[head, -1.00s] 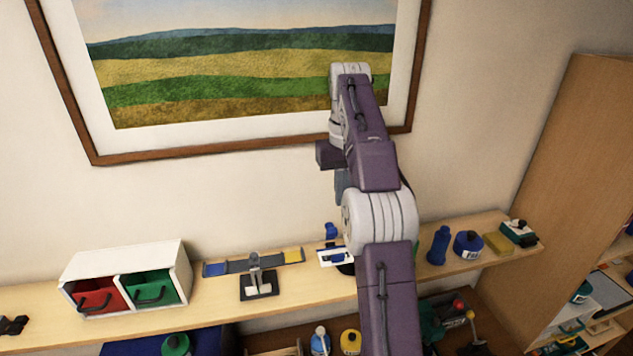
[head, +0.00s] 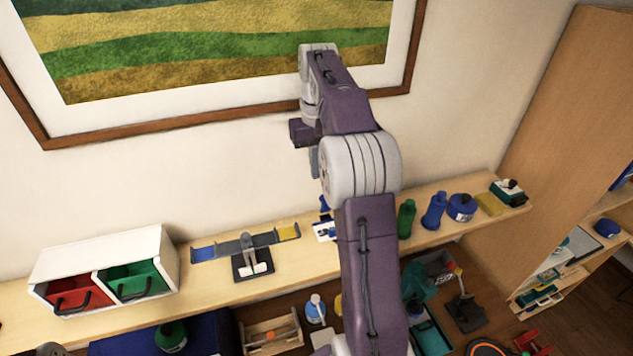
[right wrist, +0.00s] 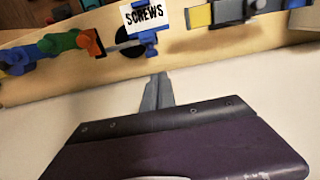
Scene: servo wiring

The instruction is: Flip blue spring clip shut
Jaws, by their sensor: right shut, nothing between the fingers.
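A small blue part that looks like the spring clip (right wrist: 149,38) is with a white card reading SCREWS (right wrist: 146,13) on the wooden shelf, at the top of the right wrist view. In the head view the blue part (head: 325,205) shows just left of my right arm, above the card (head: 325,231); my arm hides what is to its right. I cannot tell whether the clip is open or shut. My right gripper (right wrist: 158,78) is shut and empty, its tips apart from the clip and card. In the head view it (head: 314,163) hangs above them. My left gripper is out of view.
A balance-like stand (head: 248,256) and a white drawer box (head: 150,250) with red and green drawers are left on the shelf (head: 210,290). Green (head: 406,218) and blue bottles (head: 434,211) stand right of my arm. A framed picture (head: 250,124) hangs behind.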

